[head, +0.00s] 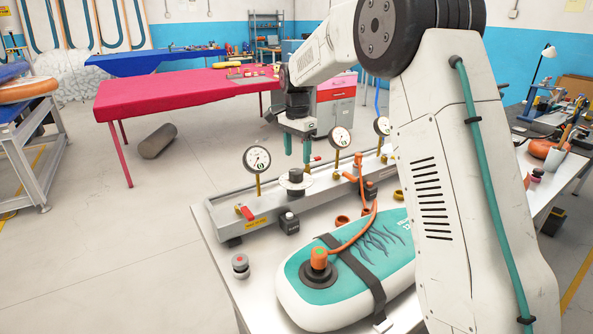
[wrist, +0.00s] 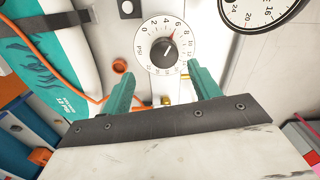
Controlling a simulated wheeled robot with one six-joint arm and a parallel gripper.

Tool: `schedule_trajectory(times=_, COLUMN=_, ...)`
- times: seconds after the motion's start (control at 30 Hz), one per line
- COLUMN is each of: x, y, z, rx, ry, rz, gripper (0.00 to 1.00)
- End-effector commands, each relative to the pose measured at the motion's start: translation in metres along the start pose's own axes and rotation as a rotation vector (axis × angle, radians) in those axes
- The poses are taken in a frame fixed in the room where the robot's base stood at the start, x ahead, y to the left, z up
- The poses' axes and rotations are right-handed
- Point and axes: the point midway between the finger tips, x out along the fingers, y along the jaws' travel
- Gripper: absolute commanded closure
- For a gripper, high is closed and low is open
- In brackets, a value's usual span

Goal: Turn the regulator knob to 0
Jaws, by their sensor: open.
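The pointer leans up and right, near the 6 to 8 marks. In the head view the knob (head: 295,176) sits on top of the grey manifold bar (head: 265,202). My gripper (head: 297,155) hangs above it with teal fingers parted. In the wrist view my gripper (wrist: 157,80) is open and empty, its fingertips apart and below the knob in the picture, not touching it.
Pressure gauges (head: 256,159) stand on stems along the bar, one (head: 339,137) close right of my gripper. A teal and white inflatable board (head: 345,280) with an orange hose lies in front.

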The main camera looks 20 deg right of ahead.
Motion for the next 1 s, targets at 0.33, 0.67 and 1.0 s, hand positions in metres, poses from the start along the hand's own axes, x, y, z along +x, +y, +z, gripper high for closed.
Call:
schedule_trajectory(times=0.33, x=0.001, y=-0.005, z=-0.002, rx=0.183, ry=0.007, rz=-0.021, gripper=0.38)
schedule_trajectory(times=0.67, x=0.052, y=-0.006, z=-0.002, rx=0.18, ry=0.007, rz=-0.021, gripper=0.38)
schedule_trajectory(times=1.0, x=0.067, y=-0.007, z=-0.003, rx=0.18, ry=0.008, rz=-0.024, gripper=0.38)
